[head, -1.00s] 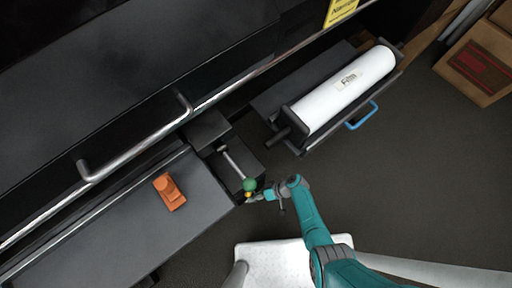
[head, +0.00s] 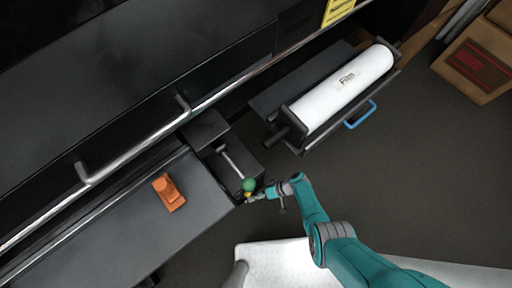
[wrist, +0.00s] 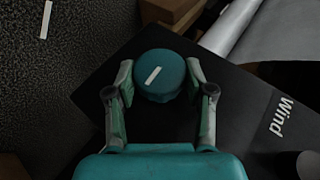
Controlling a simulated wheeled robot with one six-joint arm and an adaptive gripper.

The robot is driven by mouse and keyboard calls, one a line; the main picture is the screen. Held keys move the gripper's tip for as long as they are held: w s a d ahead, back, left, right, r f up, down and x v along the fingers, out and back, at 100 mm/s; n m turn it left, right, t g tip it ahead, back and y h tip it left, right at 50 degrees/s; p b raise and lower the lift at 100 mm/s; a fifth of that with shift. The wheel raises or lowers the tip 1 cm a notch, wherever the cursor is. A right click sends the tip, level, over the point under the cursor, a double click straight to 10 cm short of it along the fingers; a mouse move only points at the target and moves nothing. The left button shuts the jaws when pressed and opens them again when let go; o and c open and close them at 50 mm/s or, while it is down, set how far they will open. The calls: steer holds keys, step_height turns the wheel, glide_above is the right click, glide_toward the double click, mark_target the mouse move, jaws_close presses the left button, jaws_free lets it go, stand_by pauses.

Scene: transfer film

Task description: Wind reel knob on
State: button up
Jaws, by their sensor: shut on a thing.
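The green reel knob (head: 249,184) sits at the end of a thin grey crank arm (head: 233,164) on a dark box by the long bench. In the wrist view the knob (wrist: 160,88) is round and teal with a short white mark on top. A white "Wind" label (wrist: 280,117) lies on the dark surface beside the knob. A white roll labelled "Film" (head: 335,92) lies in a frame to the right.
An orange object (head: 169,193) lies on the grey bench (head: 105,235). A metal rail (head: 130,152) runs along the dark machine. A blue handle (head: 361,115) sticks out from the film frame. A cardboard box (head: 478,65) is at upper right. Dark floor (head: 425,170) is open at right.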

steer(key=o, duration=1.2)
steer(key=shift+c, duration=0.2)
steer(key=s+v, duration=0.1)
steer(key=v, duration=1.1)
steer(key=shift+w, duration=0.4)
